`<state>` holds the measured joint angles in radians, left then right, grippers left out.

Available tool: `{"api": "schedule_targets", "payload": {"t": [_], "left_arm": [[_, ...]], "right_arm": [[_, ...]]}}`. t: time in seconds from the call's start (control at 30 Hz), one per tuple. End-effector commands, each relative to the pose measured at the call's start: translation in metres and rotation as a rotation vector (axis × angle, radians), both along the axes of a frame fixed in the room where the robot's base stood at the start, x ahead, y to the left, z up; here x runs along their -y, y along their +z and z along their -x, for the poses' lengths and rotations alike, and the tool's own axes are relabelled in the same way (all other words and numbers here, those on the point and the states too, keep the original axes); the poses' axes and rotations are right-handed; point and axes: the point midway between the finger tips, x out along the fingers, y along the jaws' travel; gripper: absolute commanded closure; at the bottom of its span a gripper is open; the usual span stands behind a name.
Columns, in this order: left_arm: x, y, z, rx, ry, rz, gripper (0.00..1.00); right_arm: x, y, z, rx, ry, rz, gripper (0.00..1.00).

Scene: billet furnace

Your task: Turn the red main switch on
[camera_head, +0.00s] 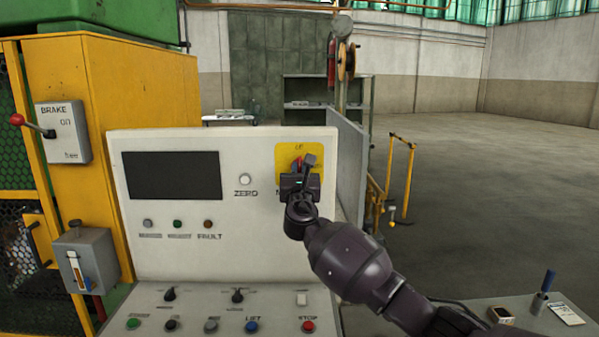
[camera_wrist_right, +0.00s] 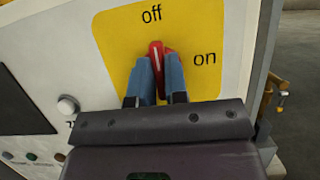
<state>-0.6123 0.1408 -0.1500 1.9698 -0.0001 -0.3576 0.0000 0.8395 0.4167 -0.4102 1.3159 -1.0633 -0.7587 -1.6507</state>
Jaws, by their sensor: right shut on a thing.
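The red main switch (camera_wrist_right: 156,54) sits on a yellow plate (camera_wrist_right: 112,37) marked "off" at the top and "on" at the right. In the right wrist view its handle stands nearly upright, its tip below "off". My right gripper (camera_wrist_right: 160,76) is shut on the handle, one blue-grey finger on each side. In the head view my right gripper (camera_head: 299,172) reaches the yellow plate (camera_head: 283,156) at the panel's right, and a bit of the red switch (camera_head: 296,163) shows. The lower part of the switch is hidden by the gripper. My left gripper is in neither view.
The white control panel (camera_head: 255,225) has a dark screen (camera_head: 172,175), a ZERO button (camera_head: 245,179) and a lower row of buttons. A brake lever (camera_head: 17,119) sticks out at the left. A grey table (camera_head: 515,318) stands at lower right. Open floor lies beyond the right side.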

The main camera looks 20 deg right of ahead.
Motion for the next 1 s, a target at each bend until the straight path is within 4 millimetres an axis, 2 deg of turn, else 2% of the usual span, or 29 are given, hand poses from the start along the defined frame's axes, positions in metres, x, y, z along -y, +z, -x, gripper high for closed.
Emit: {"api": "schedule_targets", "payload": {"t": [0.37,1.0], "left_arm": [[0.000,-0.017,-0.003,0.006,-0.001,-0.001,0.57],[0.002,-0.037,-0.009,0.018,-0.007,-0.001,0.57]], "right_arm": [[-0.001,-0.003,0.000,0.057,0.001,-0.197,1.00],[-0.001,-0.001,0.000,0.222,0.000,-0.780,1.00]]}}
